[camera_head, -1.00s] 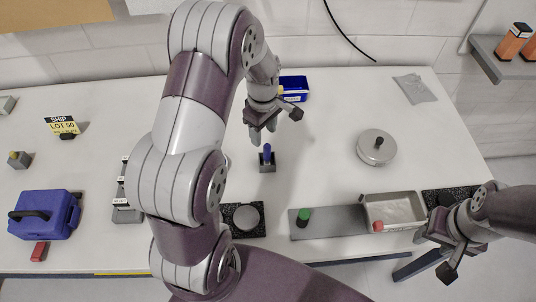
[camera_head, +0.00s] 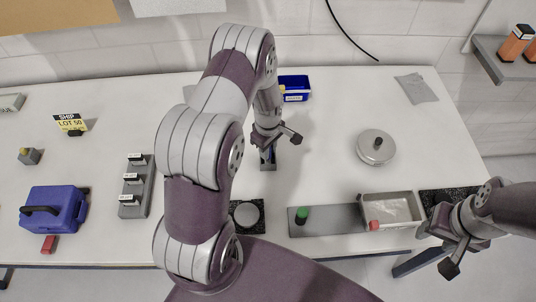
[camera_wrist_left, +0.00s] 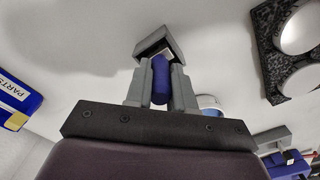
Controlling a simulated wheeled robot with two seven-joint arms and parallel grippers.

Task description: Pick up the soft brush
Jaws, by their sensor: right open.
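A blue upright handle, which looks like the soft brush (camera_head: 268,154), stands in a small dark grey holder (camera_head: 268,166) near the middle of the table. My left gripper (camera_head: 266,146) is down at it, partly covering it in the head view. In the left wrist view, the blue handle (camera_wrist_left: 160,82) is between the two grey fingers of my left gripper (camera_wrist_left: 161,90). The fingers lie very close on both sides; I cannot tell if they press on it. The brush's lower end is hidden. My right gripper (camera_head: 437,249) is open and empty at the front right edge.
A blue parts bin (camera_head: 295,88) stands behind the brush. A round metal lid (camera_head: 376,147) is to the right.

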